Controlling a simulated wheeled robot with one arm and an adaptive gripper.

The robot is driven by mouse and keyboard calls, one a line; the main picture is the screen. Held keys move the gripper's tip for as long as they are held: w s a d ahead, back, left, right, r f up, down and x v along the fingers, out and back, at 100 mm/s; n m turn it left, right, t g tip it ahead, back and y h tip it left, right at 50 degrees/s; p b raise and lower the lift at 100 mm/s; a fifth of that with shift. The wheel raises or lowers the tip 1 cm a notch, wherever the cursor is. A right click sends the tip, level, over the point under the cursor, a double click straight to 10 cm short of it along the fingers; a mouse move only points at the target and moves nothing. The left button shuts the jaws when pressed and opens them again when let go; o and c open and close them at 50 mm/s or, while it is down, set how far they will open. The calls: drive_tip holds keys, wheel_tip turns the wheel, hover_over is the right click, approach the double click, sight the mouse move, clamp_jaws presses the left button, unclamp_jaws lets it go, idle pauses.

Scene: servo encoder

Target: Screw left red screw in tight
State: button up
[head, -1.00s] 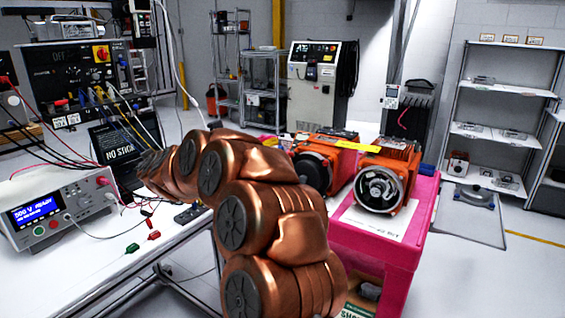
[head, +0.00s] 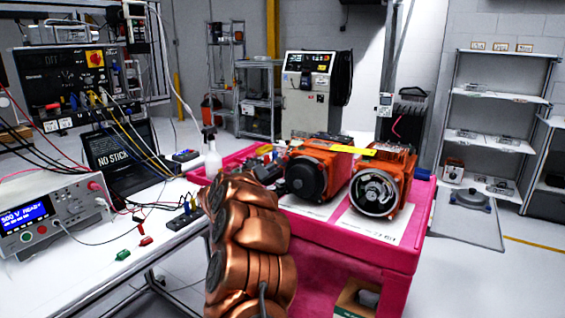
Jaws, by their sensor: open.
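Two orange servo motors lie side by side on a pink cart (head: 345,235). The left motor (head: 308,170) turns a dark round end cover toward me. The right motor (head: 378,191) shows an open round end with a pale ring and metal parts inside. I cannot make out a red screw on either motor at this size. My copper-coloured arm rises from the bottom centre, in front of the cart's left part. My gripper cannot be made out; the arm's far end is hidden behind its own links.
A white bench (head: 75,265) at left holds a power supply (head: 50,212), cables and small red and green clips. A spray bottle (head: 213,160) stands near the cart. White sheets lie under the motors. An open box (head: 357,300) is low at the cart's front.

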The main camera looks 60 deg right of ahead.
sight(284, 159)
drive_tip(key=shift+w+d, duration=0.2)
drive_tip(key=shift+d, duration=3.05)
clamp_jaws()
